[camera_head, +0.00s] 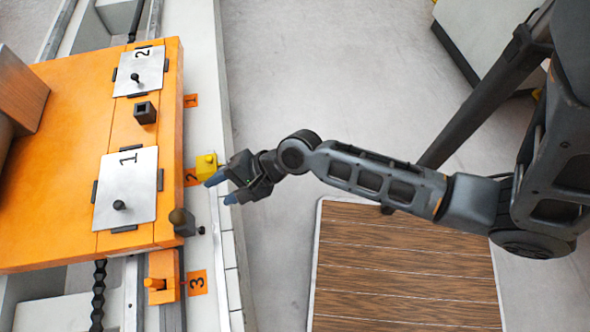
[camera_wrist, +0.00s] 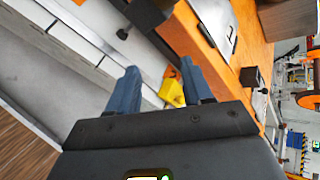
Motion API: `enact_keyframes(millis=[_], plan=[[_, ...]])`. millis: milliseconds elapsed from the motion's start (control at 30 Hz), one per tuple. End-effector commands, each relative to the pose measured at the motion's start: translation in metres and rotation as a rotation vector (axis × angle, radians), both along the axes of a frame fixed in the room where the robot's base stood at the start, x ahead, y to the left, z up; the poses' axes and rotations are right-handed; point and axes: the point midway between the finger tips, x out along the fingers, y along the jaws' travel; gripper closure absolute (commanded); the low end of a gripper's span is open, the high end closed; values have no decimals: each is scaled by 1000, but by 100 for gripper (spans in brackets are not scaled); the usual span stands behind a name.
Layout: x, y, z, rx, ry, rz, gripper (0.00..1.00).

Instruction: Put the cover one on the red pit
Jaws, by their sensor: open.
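Cover one (camera_head: 133,180) is a silver metal plate marked "1" with a black knob near its lower end. It lies flat on the orange platform (camera_head: 60,110), between black corner clips. My gripper (camera_head: 221,190) is open and empty, to the right of the platform and apart from the cover. Its blue fingers also show in the wrist view (camera_wrist: 160,82). I cannot make out a red pit in either view.
A yellow block (camera_head: 206,166) is close to my fingertips. A wooden pallet (camera_head: 405,260) lies on the floor.

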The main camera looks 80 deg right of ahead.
Motion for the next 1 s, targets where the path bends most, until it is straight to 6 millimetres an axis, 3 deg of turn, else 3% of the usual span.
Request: enact_keyframes(millis=[33, 100, 267, 500, 600, 733, 1000], plan=[[-24, 3, 3, -131, -16, 49, 50], [-49, 5, 11, -325, -50, 125, 50], [-101, 12, 50, -762, -139, 314, 50], [-158, 34, 139, -1377, -299, 596, 50], [-171, 43, 173, -1572, -360, 679, 50], [-181, 52, 202, -1734, -414, 740, 50], [-184, 56, 214, -1804, -437, 763, 50]])
